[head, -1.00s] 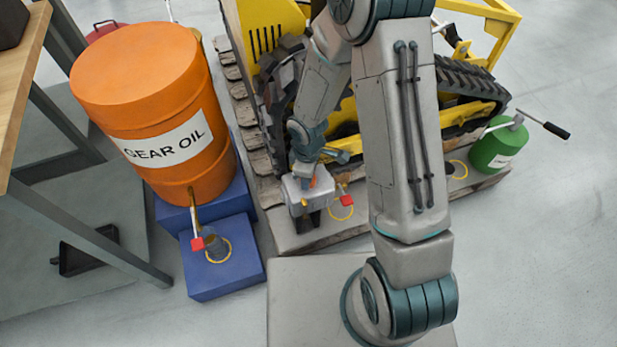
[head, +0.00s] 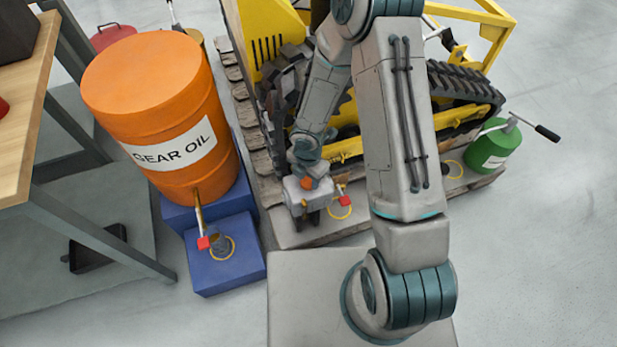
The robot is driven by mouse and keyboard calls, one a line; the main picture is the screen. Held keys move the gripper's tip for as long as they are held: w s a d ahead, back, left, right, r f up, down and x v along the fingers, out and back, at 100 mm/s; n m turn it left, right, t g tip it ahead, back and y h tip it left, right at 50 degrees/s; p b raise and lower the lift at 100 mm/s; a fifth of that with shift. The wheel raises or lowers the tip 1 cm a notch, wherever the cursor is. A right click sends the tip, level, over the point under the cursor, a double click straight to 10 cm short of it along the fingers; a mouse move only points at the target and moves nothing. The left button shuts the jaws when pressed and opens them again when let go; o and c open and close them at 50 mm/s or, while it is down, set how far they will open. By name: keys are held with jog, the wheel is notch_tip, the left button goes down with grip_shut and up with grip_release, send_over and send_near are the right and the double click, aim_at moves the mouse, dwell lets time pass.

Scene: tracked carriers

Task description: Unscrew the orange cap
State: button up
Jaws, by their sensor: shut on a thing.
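My gripper (head: 308,217) reaches down beside the yellow tracked carrier (head: 272,35), close to its track, with its dark fingers low over the pallet. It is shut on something. An orange patch (head: 309,184) shows at the pale gripper body; I cannot tell whether it is the orange cap or a mark on the gripper. The fingertips and what lies between them are too small and hidden to make out.
A red-handled tap (head: 344,200) and a yellow ring are just right of my gripper. An orange GEAR OIL drum (head: 150,90) stands on a blue stand (head: 225,270) at left. A wooden-topped bench (head: 28,110) is far left; a green can (head: 492,148) is at right.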

jog(key=n+p, duration=0.1)
jog(key=n, duration=0.2)
jog(key=shift+r+n, duration=0.15)
jog(key=shift+n, duration=0.25)
jog(key=shift+f+n+p, duration=0.2)
jog(key=shift+n+p, duration=0.1)
jog(key=shift+n, duration=0.5)
jog(key=o, duration=1)
jog(key=shift+o, duration=0.2)
